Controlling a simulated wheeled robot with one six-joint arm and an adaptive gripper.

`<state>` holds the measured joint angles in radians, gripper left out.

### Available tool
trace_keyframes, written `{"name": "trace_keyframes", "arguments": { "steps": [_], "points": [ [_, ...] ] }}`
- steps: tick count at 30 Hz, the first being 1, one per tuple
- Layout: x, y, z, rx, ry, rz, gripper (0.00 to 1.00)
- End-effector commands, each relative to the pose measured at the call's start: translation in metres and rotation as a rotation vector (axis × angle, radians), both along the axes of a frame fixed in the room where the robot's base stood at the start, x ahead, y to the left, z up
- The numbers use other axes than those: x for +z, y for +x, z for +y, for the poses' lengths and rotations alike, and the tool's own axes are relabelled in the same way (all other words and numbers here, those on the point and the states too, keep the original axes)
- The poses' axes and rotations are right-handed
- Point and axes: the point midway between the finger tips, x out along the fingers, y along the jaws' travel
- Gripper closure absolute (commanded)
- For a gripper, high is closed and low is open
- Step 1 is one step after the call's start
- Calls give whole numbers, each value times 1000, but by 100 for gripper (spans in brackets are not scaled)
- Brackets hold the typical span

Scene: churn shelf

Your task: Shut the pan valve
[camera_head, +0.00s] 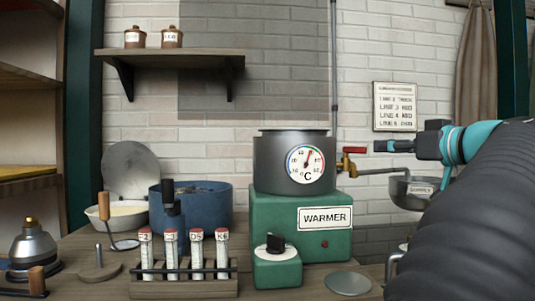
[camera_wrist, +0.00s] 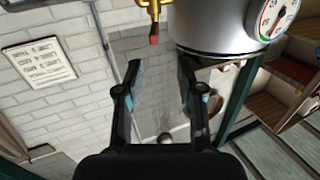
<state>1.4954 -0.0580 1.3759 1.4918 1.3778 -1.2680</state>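The pan valve (camera_head: 346,163) is a brass fitting on the right side of the dark metal pan (camera_head: 270,165), with a red handle (camera_head: 355,150) on top that looks roughly level. In the wrist view the brass valve (camera_wrist: 152,8) is at the top edge, partly cut off, and the red handle (camera_wrist: 154,35) points towards the space between my fingers. My gripper (camera_head: 378,146) is just right of the handle at about its height in the head view. In the wrist view my gripper (camera_wrist: 160,63) is open and empty, its two fingers well apart and clear of the handle.
The pan sits on a green warmer (camera_head: 270,215) with a black knob (camera_head: 275,243). A pipe leads right from the valve to a supply bowl (camera_head: 405,192), below my gripper. A tube rack (camera_head: 185,288), blue pot (camera_head: 215,210) and kettle (camera_head: 33,248) stand left. A shelf (camera_head: 180,52) hangs above.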

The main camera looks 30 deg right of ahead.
Motion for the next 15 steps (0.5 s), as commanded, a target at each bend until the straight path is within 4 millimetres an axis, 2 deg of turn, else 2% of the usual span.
{"name": "trace_keyframes", "arguments": {
  "steps": [1,3,7,11,15],
  "points": [
    [-5,-10,-7,-3,-14,-8,62],
    [-7,-17,-12,-1,-33,-18,62],
    [-9,-17,-14,3,-44,-23,62],
    [-8,-3,-15,7,-43,-23,62],
    [-7,21,-17,9,-43,-23,62]
  ]
}}
